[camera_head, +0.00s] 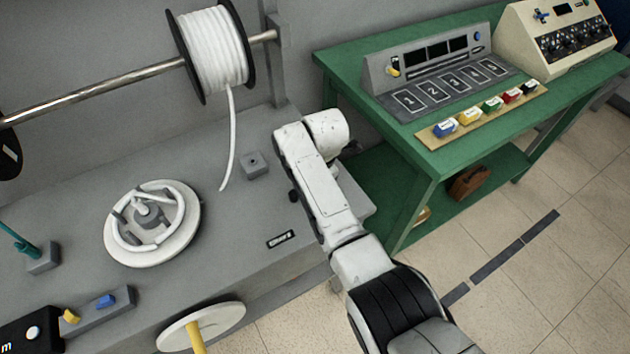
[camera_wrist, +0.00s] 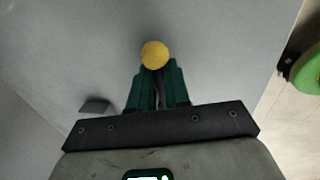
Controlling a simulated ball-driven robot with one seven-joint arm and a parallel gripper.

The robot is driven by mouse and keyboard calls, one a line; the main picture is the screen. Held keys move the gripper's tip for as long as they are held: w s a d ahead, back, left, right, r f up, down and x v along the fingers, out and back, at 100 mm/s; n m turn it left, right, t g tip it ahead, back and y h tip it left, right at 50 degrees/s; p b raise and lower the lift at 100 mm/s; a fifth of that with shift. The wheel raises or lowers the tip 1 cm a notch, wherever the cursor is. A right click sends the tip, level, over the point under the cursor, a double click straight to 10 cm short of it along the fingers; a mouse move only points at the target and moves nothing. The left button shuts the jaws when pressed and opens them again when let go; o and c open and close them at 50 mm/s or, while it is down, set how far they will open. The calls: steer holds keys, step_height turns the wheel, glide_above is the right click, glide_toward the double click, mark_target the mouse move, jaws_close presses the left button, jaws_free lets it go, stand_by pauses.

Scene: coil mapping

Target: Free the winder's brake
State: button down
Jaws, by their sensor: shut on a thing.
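My gripper (camera_wrist: 158,75) shows in the wrist view with its two green fingers close together. They are shut on the thin dark stem of a lever with a round yellow knob (camera_wrist: 155,54). The knob stands just past the fingertips against a grey surface. In the head view my arm hides the gripper and this lever. The winder's grey bench (camera_head: 75,190) carries a round white winding disc (camera_head: 185,238) with pegs and white cord loops. A spool of white cord (camera_head: 217,50) hangs on a metal bar behind it.
A handwheel (camera_head: 222,318) with a yellow handle (camera_head: 198,338) is at the bench front. A small grey block (camera_head: 254,165) sits near my arm. A green table (camera_head: 375,103) with consoles and coloured blocks stands right. In the wrist view, a green round thing (camera_wrist: 310,72) is at right.

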steer(key=shift+a, duration=0.1)
steer(key=c, duration=1.1)
jaws_free()
step_height(320, 180, up, 11)
steer(key=s+d, duration=0.1)
steer(key=shift+s+d+f, duration=0.15)
steer(key=shift+s+f, duration=0.05)
steer(key=shift+s, duration=0.1)
steer(key=shift+f, duration=0.1)
